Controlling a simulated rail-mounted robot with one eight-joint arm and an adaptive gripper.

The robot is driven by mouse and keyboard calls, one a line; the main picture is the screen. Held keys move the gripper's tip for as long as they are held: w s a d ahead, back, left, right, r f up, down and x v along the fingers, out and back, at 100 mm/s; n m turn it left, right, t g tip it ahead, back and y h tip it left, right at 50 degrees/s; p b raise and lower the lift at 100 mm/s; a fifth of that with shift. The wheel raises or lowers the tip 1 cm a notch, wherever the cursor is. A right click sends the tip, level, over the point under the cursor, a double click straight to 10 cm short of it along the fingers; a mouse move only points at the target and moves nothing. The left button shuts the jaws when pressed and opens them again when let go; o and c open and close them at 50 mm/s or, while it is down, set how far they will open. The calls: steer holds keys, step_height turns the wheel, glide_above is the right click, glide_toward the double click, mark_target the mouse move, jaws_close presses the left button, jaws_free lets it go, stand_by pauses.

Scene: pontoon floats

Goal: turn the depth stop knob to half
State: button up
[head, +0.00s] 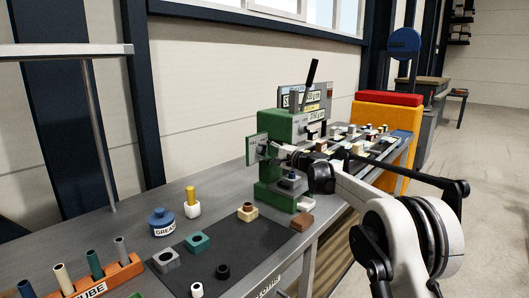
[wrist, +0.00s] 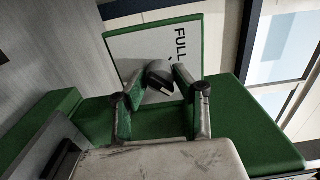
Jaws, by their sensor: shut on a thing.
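The depth stop knob (wrist: 160,74) is dark with a pale edge. In the wrist view it sits in front of a white, green-edged dial plate (wrist: 150,48) that reads "FULL" at its right. My gripper (wrist: 161,80) has its two fingers on either side of the knob and is shut on it. In the head view the plate (head: 257,147) stands on the left side of the green press (head: 275,177). My gripper (head: 274,151) reaches it from the right, and the knob is too small to make out there. The pointer position is unclear.
A black lever (head: 311,72) rises above the press. A dark mat (head: 237,250) with several small blocks lies in front of it. A grease pot (head: 162,222) and a tube rack (head: 97,281) stand at the left. A yellow bin (head: 385,120) stands behind at the right.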

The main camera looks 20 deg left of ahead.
stand_by(0.3)
steer(key=o, duration=1.1)
steer(key=shift+o, duration=0.2)
steer(key=shift+d, duration=0.1)
steer(key=v, duration=1.2)
steer(key=shift+r, duration=0.1)
